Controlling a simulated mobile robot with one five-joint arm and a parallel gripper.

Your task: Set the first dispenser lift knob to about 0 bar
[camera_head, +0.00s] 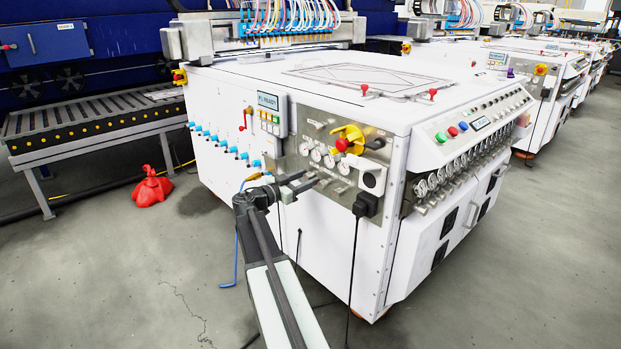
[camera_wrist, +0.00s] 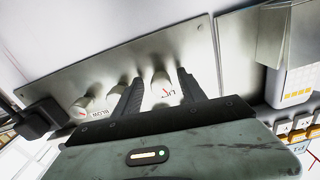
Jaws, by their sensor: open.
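The knob (camera_wrist: 160,84) with lettering that looks like LIFT beside it is pale and round, on the metal panel (camera_wrist: 190,58) in the wrist view. A small red mark shows near it; its setting cannot be read. My gripper (camera_wrist: 160,77) is open, with one dark finger on each side of this knob. I cannot tell whether either finger touches it. Two more pale knobs, a middle one (camera_wrist: 117,97) and an outer one (camera_wrist: 83,105), sit to its left. In the head view my gripper (camera_head: 304,181) is at the panel's lower left and hides the knobs.
Several round gauges (camera_head: 330,161) sit above my gripper on the panel. A yellow and red switch (camera_head: 349,139) is above them. A black plug (camera_head: 366,204) with a hanging cable is at the right. Blue fittings (camera_head: 230,149) line the machine's left side. Open floor lies in front.

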